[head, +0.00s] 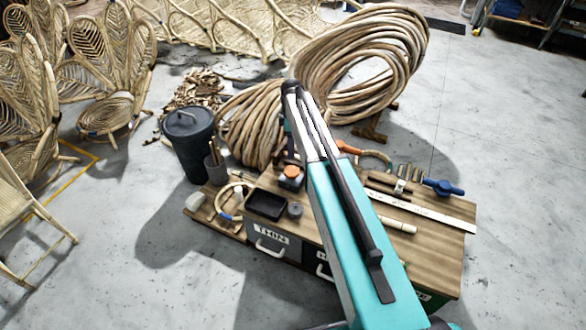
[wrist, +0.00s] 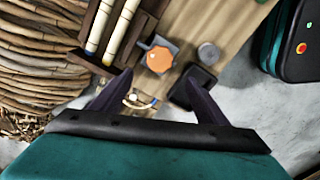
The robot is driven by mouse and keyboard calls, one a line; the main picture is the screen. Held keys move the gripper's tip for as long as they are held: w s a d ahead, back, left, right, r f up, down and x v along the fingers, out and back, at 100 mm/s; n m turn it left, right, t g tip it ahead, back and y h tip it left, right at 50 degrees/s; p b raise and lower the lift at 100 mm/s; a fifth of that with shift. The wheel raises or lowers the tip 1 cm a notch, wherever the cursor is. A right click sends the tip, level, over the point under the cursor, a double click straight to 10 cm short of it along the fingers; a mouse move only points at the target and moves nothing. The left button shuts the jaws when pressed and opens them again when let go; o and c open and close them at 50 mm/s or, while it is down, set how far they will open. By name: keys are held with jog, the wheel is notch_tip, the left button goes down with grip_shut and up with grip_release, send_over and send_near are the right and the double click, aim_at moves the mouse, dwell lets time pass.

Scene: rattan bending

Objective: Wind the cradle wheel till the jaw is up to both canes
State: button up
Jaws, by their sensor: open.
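In the wrist view two pale canes (wrist: 123,30) lie side by side in a dark brown wooden holder (wrist: 145,30), which looks like the cradle. Beside it is a dark grey block with a round orange knob (wrist: 159,60); the orange knob also shows in the head view (head: 291,172). I cannot tell for sure whether this knob is the cradle wheel, nor how close a jaw is to the canes. My gripper (wrist: 159,80) is open and empty, its fingers apart above the bench near the orange knob. In the head view my own arm hides the holder and most of the gripper.
The wooden bench (head: 440,250) carries a black tray (head: 267,205), a grey cylinder (head: 295,209), a pale ruler (head: 425,212) and a blue-handled tool (head: 443,187). A dark bin (head: 190,145) stands left. Large cane coils (head: 365,60) lie behind.

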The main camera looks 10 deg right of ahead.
aim_at(292, 171)
jog(key=shift+f, duration=0.2)
notch_tip(292, 171, down, 14)
jog(key=shift+r+p, duration=0.25)
jog(key=shift+p, duration=0.3)
dwell(0.4)
jog(key=c, duration=0.9)
jog(key=shift+d, duration=0.4)
jog(key=shift+c, duration=0.9)
jog(key=shift+o, duration=0.2)
jog(key=shift+s+a, duration=0.1)
jog(key=shift+a, duration=0.2)
